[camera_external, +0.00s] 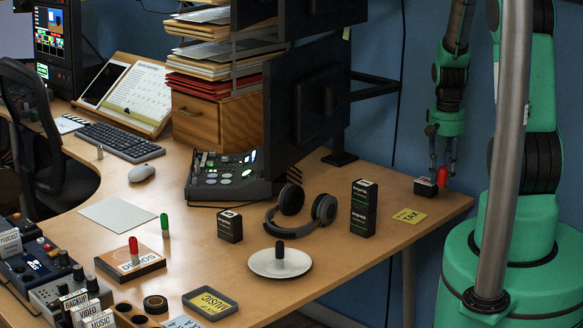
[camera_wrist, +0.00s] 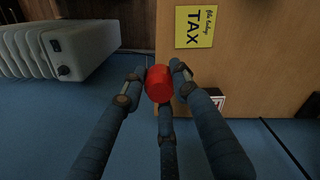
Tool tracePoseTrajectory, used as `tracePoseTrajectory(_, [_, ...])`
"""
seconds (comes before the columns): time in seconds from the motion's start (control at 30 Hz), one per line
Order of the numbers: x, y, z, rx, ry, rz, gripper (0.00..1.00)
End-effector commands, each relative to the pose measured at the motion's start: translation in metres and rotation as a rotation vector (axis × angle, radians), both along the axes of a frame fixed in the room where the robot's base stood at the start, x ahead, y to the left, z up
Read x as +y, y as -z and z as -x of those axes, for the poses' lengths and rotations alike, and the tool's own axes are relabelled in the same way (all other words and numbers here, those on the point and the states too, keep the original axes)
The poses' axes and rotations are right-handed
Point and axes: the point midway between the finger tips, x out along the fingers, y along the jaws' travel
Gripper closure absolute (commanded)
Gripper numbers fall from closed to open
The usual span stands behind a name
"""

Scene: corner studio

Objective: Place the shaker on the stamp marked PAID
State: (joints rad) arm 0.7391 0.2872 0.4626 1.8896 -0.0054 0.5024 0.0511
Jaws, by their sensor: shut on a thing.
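My gripper (camera_external: 441,164) is shut on a red, round-topped thing (camera_external: 443,177), which looks like the shaker, over the table's right corner. In the wrist view the red shaker (camera_wrist: 158,84) sits between the fingertips of my gripper (camera_wrist: 159,80). A small dark block (camera_external: 426,188) with a pale label on top, possibly the stamp, stands at the corner, just left of the shaker in the outside view. In the wrist view a white label with red (camera_wrist: 217,101) shows partly behind a finger. I cannot read PAID, nor tell whether shaker and block touch.
A yellow TAX note (camera_external: 409,216) lies near the corner. Stacked black boxes (camera_external: 363,208), headphones (camera_external: 300,213) and a white plate (camera_external: 280,264) with a dark upright piece stand further left. A red-topped piece (camera_external: 133,250) stands on the DEMOS box (camera_external: 130,267). The table edge drops off nearby.

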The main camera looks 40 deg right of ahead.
Motion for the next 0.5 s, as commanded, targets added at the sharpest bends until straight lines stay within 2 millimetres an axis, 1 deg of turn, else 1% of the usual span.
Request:
tracePoseTrajectory(0.17, [-0.012,0.003,-0.014,-0.001,0.0,0.001,0.95])
tracePoseTrajectory(0.5, [-0.051,0.009,-0.06,-0.001,0.0,0.001,0.95])
